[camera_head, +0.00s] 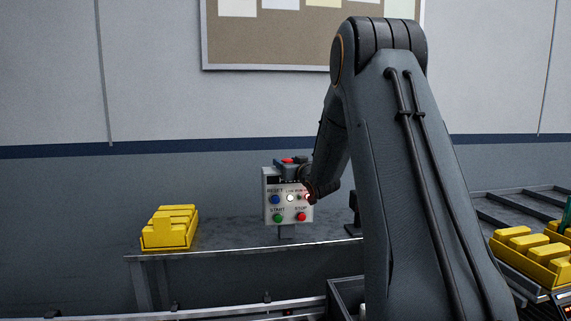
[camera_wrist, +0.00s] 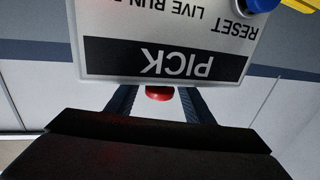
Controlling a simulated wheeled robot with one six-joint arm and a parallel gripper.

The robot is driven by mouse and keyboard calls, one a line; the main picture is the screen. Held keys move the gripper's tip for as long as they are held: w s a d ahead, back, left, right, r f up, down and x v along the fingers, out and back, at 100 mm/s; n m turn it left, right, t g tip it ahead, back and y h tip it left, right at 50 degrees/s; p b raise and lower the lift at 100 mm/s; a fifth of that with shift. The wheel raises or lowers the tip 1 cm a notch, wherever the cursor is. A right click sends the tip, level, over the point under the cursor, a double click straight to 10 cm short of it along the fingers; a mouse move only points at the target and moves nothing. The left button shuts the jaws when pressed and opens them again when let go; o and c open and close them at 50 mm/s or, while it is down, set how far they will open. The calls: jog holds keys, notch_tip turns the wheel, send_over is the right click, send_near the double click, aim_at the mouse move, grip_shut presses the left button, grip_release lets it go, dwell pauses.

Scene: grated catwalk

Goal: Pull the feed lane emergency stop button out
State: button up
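A pale control box (camera_head: 270,207) stands on a post at the grey bench. It also shows upside down in the wrist view, with a black PICK label (camera_wrist: 163,60). A red button (camera_wrist: 159,92) sits at the box's top edge, partly hidden behind it; red also shows on top of the box in the head view (camera_head: 288,160). My gripper (camera_wrist: 160,100) has one finger on each side of this button, with gaps visible, so it looks open. In the head view the gripper is small and partly hidden by my arm.
The box face has a blue RESET button (camera_head: 275,199), a green START button (camera_head: 278,218), a red STOP button (camera_head: 301,217) and a lit white lamp (camera_head: 290,198). Yellow bins stand at left (camera_head: 170,228) and right (camera_head: 530,255). A wall is behind.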

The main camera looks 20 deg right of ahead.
jog(key=c, duration=0.9)
jog(key=shift+o, duration=0.2)
jog(key=shift+r, duration=0.95)
jog(key=o, duration=1)
jog(key=shift+o, duration=0.2)
jog(key=shift+s+f, duration=0.1)
jog(key=s+b, duration=0.2)
jog(key=s, duration=0.5)
jog(key=shift+s+a+b, duration=0.2)
jog(key=shift+s+b, duration=0.1)
jog(key=shift+b, duration=0.05)
jog(key=shift+a, duration=0.1)
